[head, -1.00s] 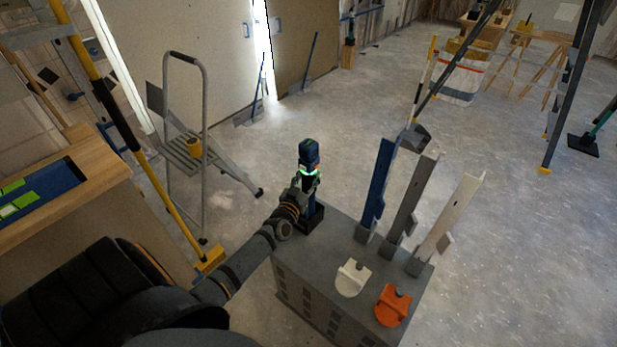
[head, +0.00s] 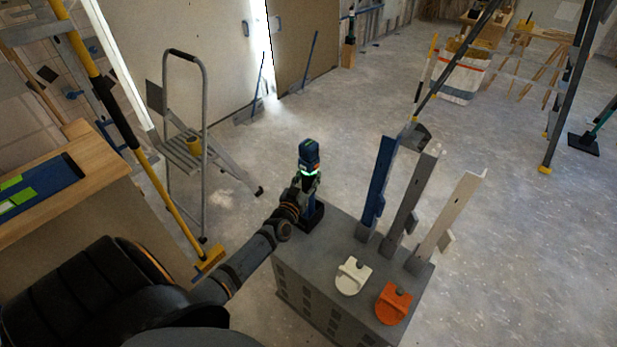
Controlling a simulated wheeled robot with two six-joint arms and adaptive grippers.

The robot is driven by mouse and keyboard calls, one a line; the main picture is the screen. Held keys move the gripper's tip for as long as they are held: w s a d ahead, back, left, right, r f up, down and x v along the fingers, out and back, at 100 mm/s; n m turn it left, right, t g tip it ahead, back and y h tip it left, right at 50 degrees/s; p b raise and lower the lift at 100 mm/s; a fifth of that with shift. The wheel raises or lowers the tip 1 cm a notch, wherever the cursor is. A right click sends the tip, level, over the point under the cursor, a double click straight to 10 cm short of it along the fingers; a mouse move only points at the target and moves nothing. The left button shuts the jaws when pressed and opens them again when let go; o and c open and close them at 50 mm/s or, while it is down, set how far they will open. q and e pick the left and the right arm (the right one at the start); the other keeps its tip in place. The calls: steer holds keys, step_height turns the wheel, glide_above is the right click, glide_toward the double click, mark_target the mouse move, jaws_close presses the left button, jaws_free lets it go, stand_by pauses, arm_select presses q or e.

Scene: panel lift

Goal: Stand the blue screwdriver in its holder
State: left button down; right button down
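My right gripper is not in view.
Blue (head: 379,185), grey (head: 411,200) and white (head: 451,222) upright pieces stand at the cabinet's right. A white piece (head: 353,277) and an orange piece (head: 393,303) lie near its front. A step ladder (head: 205,120) and wooden bench (head: 60,215) are left.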

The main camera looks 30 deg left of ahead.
mark_target(306, 181)
arm_select(q)
steer(key=shift+r, duration=0.15)
steer(key=c, duration=0.7)
jaws_free()
steer(key=shift+o, duration=0.3)
steer(key=shift+s+f, duration=0.1)
steer(key=shift+f, duration=0.2)
steer(key=o, duration=0.6)
steer(key=shift+r, duration=0.15)
steer(key=shift+o, duration=0.2)
steer(key=shift+s, duration=0.1)
steer(key=shift+s+d+p, duration=0.15)
steer(key=shift+s+p, duration=0.25)
steer(key=shift+s, duration=0.3)
steer(key=shift+s+d+p, duration=0.15)
steer(key=shift+s+p, duration=0.25)
steer(key=shift+s, duration=0.25)
